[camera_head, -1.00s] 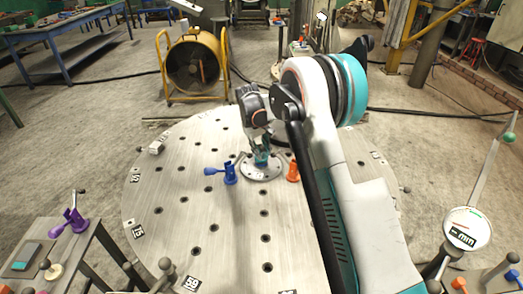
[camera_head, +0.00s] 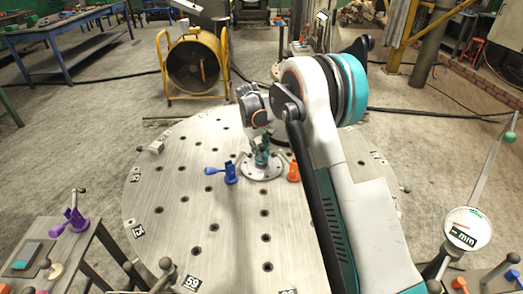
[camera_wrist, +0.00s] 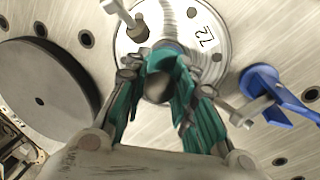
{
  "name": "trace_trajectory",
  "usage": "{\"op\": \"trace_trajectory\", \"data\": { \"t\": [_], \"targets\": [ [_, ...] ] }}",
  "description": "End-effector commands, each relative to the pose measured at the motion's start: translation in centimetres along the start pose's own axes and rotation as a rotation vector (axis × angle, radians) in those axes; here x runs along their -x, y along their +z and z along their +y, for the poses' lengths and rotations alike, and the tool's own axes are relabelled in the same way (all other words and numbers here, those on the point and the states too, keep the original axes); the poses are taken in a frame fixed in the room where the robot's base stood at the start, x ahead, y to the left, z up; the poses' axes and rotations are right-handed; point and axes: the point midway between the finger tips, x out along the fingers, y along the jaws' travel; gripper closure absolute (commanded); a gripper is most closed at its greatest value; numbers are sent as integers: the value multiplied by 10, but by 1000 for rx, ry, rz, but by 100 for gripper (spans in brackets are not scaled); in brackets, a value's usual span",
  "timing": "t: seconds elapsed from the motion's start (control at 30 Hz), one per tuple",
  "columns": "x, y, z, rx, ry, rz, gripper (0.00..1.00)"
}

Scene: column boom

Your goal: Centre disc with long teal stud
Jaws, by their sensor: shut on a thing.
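The round metal disc (camera_head: 247,172) lies flat near the middle of the big plate. My gripper (camera_head: 262,157) points down over the disc's middle.
A blue clamp (camera_head: 229,173) stands at the disc's left, also in the wrist view (camera_wrist: 275,92). An orange clamp (camera_head: 293,171) stands at its right. The plate's front (camera_head: 220,225) is open, with holes.

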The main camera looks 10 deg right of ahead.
Motion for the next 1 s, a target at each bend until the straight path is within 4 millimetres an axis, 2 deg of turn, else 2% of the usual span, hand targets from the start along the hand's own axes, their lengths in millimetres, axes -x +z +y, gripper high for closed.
{"op": "trace_trajectory", "data": {
  "t": [0.9, 0.93, 1.0],
  "targets": [
    [-8, 0, -2, 0, -1, -1, 100],
    [-8, 0, -2, 0, -1, -1, 70],
    [-8, 0, -2, 1, -1, -1, 66]
  ]
}}
